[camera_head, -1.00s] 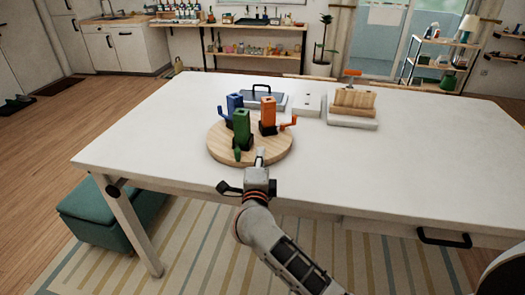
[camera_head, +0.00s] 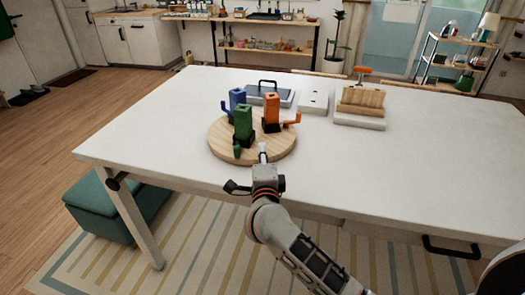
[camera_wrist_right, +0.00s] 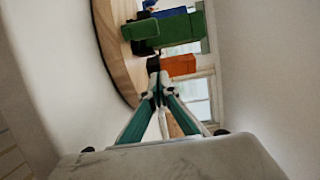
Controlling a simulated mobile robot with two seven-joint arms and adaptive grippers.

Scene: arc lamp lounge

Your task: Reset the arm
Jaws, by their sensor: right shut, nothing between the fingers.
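My right arm reaches up from the bottom of the head view. Its right gripper (camera_head: 262,152) is shut and empty, at the near edge of a round wooden board (camera_head: 223,150) on the white table. In the right wrist view the gripper (camera_wrist_right: 158,88) also shows with its fingertips together. On the board stand a green block piece (camera_head: 243,123), an orange one (camera_head: 271,112) and a blue one (camera_head: 237,98), each with a side arm. The green piece (camera_wrist_right: 175,30) and orange piece (camera_wrist_right: 180,66) show beyond the fingertips in the wrist view. My left gripper is not in view.
Behind the board on the white table (camera_head: 400,165) are a grey tray with a dark handle (camera_head: 270,95), a white box (camera_head: 314,101) and a wooden block on a white base (camera_head: 361,102). The table's right side is clear. A teal bench (camera_head: 100,205) stands at the left.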

